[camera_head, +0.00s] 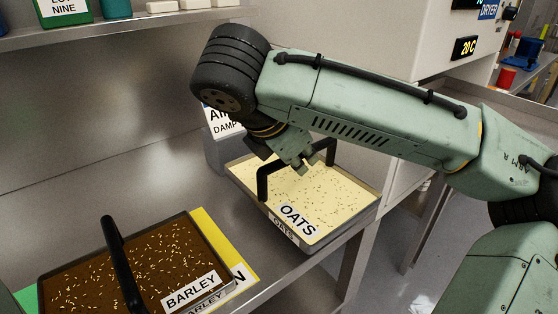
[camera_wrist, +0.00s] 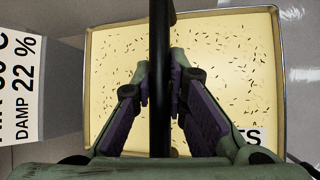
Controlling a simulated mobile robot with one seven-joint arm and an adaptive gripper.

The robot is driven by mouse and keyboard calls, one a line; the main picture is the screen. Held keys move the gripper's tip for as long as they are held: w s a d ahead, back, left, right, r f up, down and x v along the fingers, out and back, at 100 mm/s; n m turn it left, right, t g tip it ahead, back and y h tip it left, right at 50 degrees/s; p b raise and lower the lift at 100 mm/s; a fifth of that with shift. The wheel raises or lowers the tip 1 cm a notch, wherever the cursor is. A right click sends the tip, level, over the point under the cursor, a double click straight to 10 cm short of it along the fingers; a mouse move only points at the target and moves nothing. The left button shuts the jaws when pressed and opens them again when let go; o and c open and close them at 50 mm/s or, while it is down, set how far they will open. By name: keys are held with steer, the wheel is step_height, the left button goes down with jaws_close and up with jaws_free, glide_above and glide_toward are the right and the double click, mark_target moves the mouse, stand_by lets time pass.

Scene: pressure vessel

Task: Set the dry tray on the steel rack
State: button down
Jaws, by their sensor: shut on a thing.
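The oats tray (camera_head: 345,222) is a grey tray of pale yellow grain with dark flecks and a black arched handle (camera_head: 263,182). My gripper (camera_head: 302,166) is shut on the handle's bar. In the wrist view, my gripper (camera_wrist: 161,95) has a finger on each side of the black bar (camera_wrist: 160,40), with the oats tray (camera_wrist: 88,60) below. I cannot tell whether the tray rests on the steel surface or hangs just above it. The barley tray (camera_head: 105,262), dark brown with pale grains and a black handle, stands at the lower left. No tray is labelled dry.
A grey block (camera_head: 213,152) with an air and damp sign stands close behind the oats tray; its sign (camera_wrist: 22,85) reads damp 22 %. A yellow card (camera_head: 215,237) lies by the barley tray. A shelf (camera_head: 130,28) runs above. A dryer cabinet (camera_head: 370,35) stands behind my arm.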

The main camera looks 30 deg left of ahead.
mark_target(286, 170)
steer(key=a, duration=0.4)
steer(key=shift+w+a+f, duration=0.15)
steer(key=shift+w+a, duration=0.05)
steer(key=shift+w, duration=0.1)
step_height(286, 170, down, 4)
steer(key=shift+d+r+p, duration=0.1)
steer(key=shift+r+p, duration=0.1)
steer(key=shift+p, duration=0.1)
steer(key=c, duration=1.6)
jaws_free()
